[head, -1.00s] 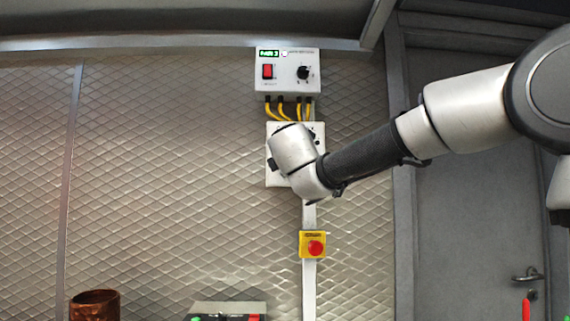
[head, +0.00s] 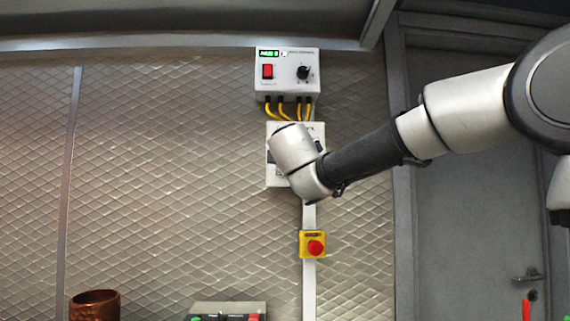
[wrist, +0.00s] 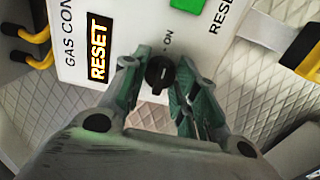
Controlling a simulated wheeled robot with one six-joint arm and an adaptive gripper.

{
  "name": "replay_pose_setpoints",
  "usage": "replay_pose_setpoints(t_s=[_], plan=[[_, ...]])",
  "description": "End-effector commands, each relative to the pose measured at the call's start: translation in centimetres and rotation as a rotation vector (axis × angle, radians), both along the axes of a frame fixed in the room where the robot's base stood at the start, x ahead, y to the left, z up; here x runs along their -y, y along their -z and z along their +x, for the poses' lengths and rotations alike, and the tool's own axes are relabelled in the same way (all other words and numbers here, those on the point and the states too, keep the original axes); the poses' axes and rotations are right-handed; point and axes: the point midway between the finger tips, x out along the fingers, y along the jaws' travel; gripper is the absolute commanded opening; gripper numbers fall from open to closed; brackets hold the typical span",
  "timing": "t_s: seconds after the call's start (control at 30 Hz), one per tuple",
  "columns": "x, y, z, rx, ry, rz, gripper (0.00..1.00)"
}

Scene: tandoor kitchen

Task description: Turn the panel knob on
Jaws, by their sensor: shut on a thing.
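The black panel knob (wrist: 160,71) shows in the wrist view on a white gas control panel (wrist: 120,14). A pale mark crosses its face, and the printed word ON is just beyond it. My gripper (wrist: 156,76) has its greenish fingers on both sides of the knob, shut on it. In the head view the white panel (head: 272,131) is on the wall, largely covered by my arm's end, which hides the knob and fingers.
A grey box (head: 286,84) with a red switch and another black knob is above the panel, joined by yellow cables. A yellow emergency stop box (head: 306,252) is below. A copper pot (head: 95,306) and a button box (head: 228,307) stand lower left.

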Motion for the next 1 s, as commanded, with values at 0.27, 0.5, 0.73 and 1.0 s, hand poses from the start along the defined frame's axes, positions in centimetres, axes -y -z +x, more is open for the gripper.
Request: replay_pose_setpoints(t_s=[0.27, 0.5, 0.73, 1.0], plan=[[0.0, 0.2, 0.0, -0.004, 0.000, 0.000, 0.06], [0.0, 0.1, 0.0, -0.002, 0.000, 0.000, 0.53], [0.0, 0.1, -0.1, -0.001, 0.000, 0.000, 0.53], [-0.1, 0.0, -4.0, 0.000, -0.003, 0.001, 0.53]])
